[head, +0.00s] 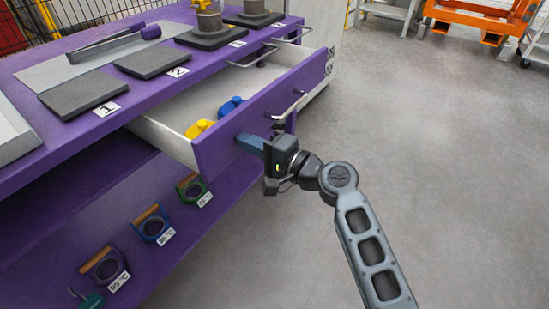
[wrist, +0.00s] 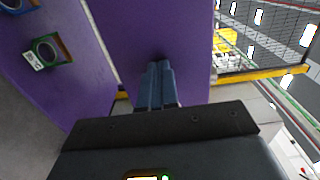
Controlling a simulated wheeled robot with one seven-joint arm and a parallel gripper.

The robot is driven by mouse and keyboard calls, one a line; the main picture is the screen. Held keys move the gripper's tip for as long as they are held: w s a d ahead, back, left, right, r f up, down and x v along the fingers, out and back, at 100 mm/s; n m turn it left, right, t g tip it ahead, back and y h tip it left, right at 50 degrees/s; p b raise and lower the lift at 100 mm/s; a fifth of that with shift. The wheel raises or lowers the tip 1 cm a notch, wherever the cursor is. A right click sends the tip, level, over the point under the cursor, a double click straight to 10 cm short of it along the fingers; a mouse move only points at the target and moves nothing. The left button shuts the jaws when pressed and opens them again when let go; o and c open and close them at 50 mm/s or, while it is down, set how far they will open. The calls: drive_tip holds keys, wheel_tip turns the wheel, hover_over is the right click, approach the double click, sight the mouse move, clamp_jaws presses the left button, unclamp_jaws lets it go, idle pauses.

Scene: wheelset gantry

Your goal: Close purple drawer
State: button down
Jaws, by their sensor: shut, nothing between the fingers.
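The purple drawer (head: 262,112) stands pulled out of the purple workbench (head: 60,140) in the head view. Its white inside holds a yellow item (head: 198,129) and a blue item (head: 231,104). My gripper (head: 243,141) is shut and empty, its fingertips at the near end of the drawer's outer front face. In the wrist view the shut fingers (wrist: 158,70) point at the purple front panel (wrist: 185,50); I cannot tell whether they touch it. A metal handle (head: 288,105) sits on the drawer front, to the right of my fingers in the head view.
The benchtop carries dark numbered plates (head: 82,95) and metal cylinders (head: 209,22). The grey floor (head: 430,150) to the right is clear. An orange rack (head: 480,18) stands far back.

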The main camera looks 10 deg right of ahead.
drive_tip(key=b, duration=0.7)
approach(194, 118)
drive_tip(key=a+r, duration=0.1)
drive_tip(key=a, duration=0.1)
drive_tip(key=w+a+r, duration=0.1)
drive_tip(key=a, duration=0.1)
drive_tip(key=a+r, duration=0.1)
drive_tip(key=a, duration=0.1)
drive_tip(key=shift+w+r, duration=0.35)
drive_tip(key=shift+r, duration=0.05)
drive_tip(key=shift+w+a+r, duration=0.15)
drive_tip(key=shift+r, duration=0.15)
